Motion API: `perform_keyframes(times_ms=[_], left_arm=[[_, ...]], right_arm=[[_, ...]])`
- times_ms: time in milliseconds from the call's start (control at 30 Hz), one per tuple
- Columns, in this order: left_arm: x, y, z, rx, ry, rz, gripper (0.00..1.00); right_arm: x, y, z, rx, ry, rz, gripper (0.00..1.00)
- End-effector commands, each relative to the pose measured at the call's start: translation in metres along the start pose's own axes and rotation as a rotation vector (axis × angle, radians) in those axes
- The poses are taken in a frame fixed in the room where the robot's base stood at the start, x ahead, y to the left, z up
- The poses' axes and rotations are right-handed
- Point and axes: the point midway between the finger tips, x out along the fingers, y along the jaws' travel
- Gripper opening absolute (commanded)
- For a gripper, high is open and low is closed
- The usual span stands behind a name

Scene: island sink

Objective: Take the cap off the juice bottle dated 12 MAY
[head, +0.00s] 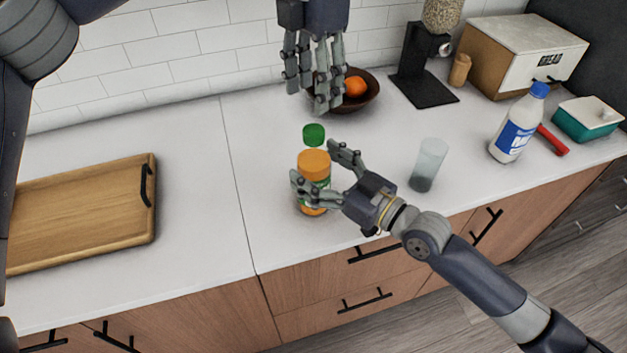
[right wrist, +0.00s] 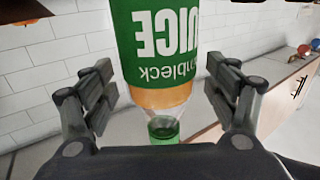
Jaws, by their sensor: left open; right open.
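The juice bottle (head: 313,166) stands upright on the counter, with orange juice, a green label and a green cap (head: 314,133) on top. My right gripper (head: 314,164) is open, its fingers on either side of the bottle. In the right wrist view the bottle (right wrist: 165,45) appears upside down between the open fingers, with gaps at both sides and its green cap (right wrist: 163,127) at the bottom. No date is readable on the part of the label that shows. My left gripper (head: 318,98) is open and empty, fingers down, above and slightly behind the cap.
A bowl with an orange (head: 356,87) stands behind my left gripper. A glass (head: 429,164), a milk bottle (head: 518,124), a coffee grinder (head: 425,80) and a bread box (head: 520,52) are to the right. A cutting board (head: 85,212) lies left; the counter between is clear.

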Motion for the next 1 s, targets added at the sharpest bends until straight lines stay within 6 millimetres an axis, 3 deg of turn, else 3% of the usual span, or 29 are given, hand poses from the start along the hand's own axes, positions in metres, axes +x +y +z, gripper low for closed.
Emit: perform_keyframes(times_ms=[433,767,1000], left_arm=[[0.0001,-0.0002,0.0001,0.001,0.000,0.000,0.48],[0.0002,-0.0002,0.0001,0.001,0.000,0.000,0.48],[0.0002,-0.0005,0.0004,0.130,-0.001,0.000,0.48]], right_arm=[[0.0096,-0.0002,-0.0001,-0.001,-0.001,-0.001,0.78],[0.0094,-0.0002,-0.0001,-0.001,-0.001,0.000,0.03],[0.0093,-0.0002,0.0000,-0.001,-0.001,0.000,0.00]])
